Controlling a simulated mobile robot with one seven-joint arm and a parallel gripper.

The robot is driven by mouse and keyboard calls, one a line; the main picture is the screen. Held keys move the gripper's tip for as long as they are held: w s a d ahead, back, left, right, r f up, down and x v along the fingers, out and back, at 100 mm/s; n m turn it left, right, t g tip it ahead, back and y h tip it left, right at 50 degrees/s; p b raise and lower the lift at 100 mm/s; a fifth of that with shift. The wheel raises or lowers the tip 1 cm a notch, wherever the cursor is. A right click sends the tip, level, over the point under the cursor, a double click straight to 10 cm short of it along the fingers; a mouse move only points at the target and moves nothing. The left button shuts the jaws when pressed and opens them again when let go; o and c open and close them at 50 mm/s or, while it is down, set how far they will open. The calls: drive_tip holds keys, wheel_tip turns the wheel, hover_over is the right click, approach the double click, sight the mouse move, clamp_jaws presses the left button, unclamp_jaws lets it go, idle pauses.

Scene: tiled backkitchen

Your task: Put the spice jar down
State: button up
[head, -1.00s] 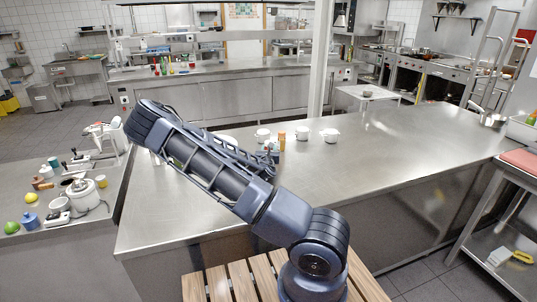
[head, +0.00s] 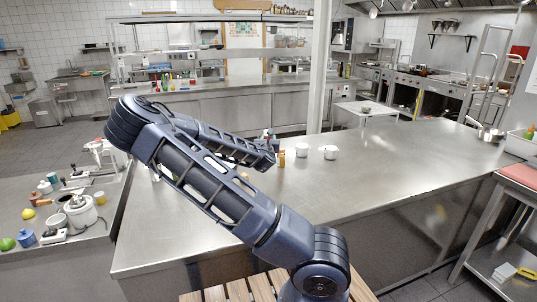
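A small orange-brown upright item, which looks like the spice jar (head: 282,158), is on the steel counter (head: 390,175) just right of the end of my arm. Its lower part is too small to see clearly. My gripper (head: 268,138) is at the far end of my folded arm, close to the left of the jar. My arm hides most of the gripper, so its fingers and any contact with the jar cannot be made out.
Two white mugs (head: 302,150) (head: 330,152) stand right of the jar. The counter's middle and right are clear, with a pan (head: 488,133) at the far right end. A side counter at left holds a white appliance (head: 80,211) and several small items.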

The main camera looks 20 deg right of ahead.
wheel_tip(320, 180, up, 5)
drive_tip(key=shift+r, duration=0.2)
drive_tip(key=w+a+r+n+y, duration=0.1)
drive_tip(key=w+a+n+y, duration=0.15)
drive_tip(key=w+a, duration=0.45)
drive_tip(key=w+a+r+n+t+y, duration=0.15)
drive_tip(key=a+y, duration=0.25)
drive_tip(key=a, duration=0.8)
drive_tip(key=w+a+r+n+y, duration=0.1)
drive_tip(key=w+a+n+y, duration=0.15)
drive_tip(key=w+a, duration=0.5)
drive_tip(key=shift+y, duration=0.3)
drive_tip(key=f, duration=0.6)
drive_tip(key=s+a+f, duration=0.1)
drive_tip(key=f, duration=1.2)
drive_tip(key=shift+s+a+f, duration=0.3)
drive_tip(key=shift+s+f, duration=0.1)
drive_tip(key=shift+f, duration=0.6)
drive_tip(key=o, duration=1)
drive_tip(key=shift+o, duration=0.2)
